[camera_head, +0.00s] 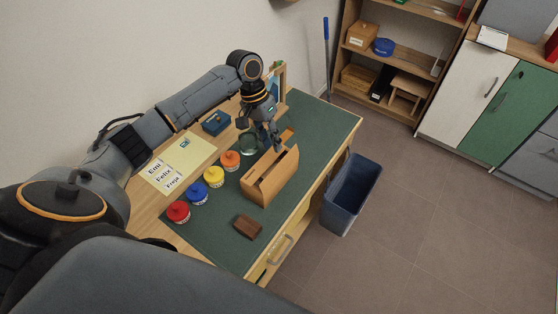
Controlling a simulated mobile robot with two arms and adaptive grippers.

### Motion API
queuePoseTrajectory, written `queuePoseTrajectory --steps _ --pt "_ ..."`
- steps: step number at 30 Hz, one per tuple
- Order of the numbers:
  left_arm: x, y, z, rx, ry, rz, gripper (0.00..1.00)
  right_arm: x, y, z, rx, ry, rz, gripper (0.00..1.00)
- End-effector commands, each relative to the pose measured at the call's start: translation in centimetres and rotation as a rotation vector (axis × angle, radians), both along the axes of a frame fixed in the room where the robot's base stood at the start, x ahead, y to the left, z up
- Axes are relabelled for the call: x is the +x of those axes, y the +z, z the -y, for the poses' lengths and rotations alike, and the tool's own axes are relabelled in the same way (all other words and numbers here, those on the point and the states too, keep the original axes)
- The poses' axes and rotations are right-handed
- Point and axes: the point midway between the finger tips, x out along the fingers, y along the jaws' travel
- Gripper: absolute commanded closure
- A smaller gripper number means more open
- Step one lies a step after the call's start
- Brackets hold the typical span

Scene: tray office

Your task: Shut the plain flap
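A light wooden box (272,184) stands on the green mat, with a dark opening along its top. A small orange-brown flat piece (287,134) shows at its far end; I cannot tell whether it is a flap of the box. No flap marking is readable from here. My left gripper (274,146) points down at the far end of the box, close to its top edge. Its fingers are small and dark, so I cannot tell their opening or whether they touch the box. My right gripper is out of view.
Red, blue, yellow and orange lidded jars (214,177) stand in a row left of the box. A dark brown block (247,226) lies on the green mat (215,240) in front. A blue bin (351,195) stands on the floor beside the desk.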

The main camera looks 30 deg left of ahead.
Motion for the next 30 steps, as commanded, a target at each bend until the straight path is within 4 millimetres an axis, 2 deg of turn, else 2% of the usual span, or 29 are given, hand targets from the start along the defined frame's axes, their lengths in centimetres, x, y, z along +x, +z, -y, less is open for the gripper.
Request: queuePoseTrajectory --steps 5,12,18,26,28,30 --pt "-0.2 -3.7 1.3 0.000 0.000 -0.003 0.75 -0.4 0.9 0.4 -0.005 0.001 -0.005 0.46" --pt "-0.2 -7.6 2.4 0.000 0.001 0.000 0.75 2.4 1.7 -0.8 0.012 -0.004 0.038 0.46" --pt "-0.2 -8.9 2.8 0.001 0.001 0.002 0.75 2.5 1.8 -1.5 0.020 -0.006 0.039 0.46" --pt "-0.2 -9.1 2.8 0.002 0.001 0.002 0.75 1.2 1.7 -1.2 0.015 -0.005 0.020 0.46" --pt "-0.2 -9.0 2.8 0.002 0.001 0.002 0.85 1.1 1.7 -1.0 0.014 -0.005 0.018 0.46" --pt "-0.2 -9.0 2.8 0.002 0.001 0.002 0.99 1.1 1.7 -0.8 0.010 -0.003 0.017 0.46"
